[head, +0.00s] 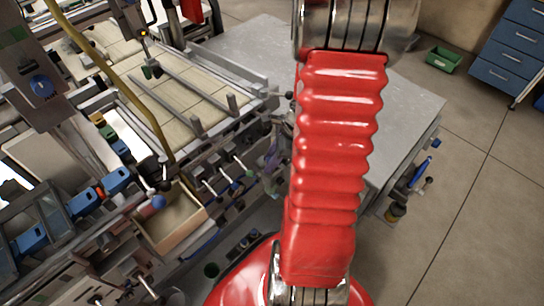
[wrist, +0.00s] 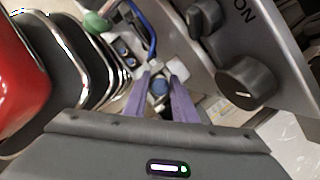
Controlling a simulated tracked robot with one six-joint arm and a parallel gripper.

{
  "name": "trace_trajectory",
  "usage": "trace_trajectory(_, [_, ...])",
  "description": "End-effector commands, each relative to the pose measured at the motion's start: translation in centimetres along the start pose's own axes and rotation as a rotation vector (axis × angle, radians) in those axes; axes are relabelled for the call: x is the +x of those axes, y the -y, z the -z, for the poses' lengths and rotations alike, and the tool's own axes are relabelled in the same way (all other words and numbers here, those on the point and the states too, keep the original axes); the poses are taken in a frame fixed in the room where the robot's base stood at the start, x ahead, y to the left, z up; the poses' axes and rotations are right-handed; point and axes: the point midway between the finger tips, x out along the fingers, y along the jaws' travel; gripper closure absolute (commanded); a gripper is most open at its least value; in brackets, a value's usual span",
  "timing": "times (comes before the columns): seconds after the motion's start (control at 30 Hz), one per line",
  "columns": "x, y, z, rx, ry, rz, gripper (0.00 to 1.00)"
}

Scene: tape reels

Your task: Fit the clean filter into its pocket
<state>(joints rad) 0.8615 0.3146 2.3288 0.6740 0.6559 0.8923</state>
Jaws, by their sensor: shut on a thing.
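My gripper (wrist: 161,80) shows in the wrist view as two purple fingers reaching up the picture. In the head view my gripper (head: 273,157) is small and partly hidden behind my red arm, beside the machine's right side. I cannot make out the filter's pocket in either view.
A dark knob (wrist: 247,85) on a grey panel stands close right of the fingers. A grey machine with rails (head: 185,95) fills the left of the head view. A grey table (head: 400,115) stands behind my arm. Open floor (head: 480,190) lies at right, with a green bin (head: 443,59).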

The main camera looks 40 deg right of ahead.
Motion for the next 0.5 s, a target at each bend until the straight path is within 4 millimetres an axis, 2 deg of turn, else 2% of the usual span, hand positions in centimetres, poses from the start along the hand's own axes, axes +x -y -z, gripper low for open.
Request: trace_trajectory(0.5, [1.19,-0.14,0.55,0.001,-0.003,-0.003,0.97])
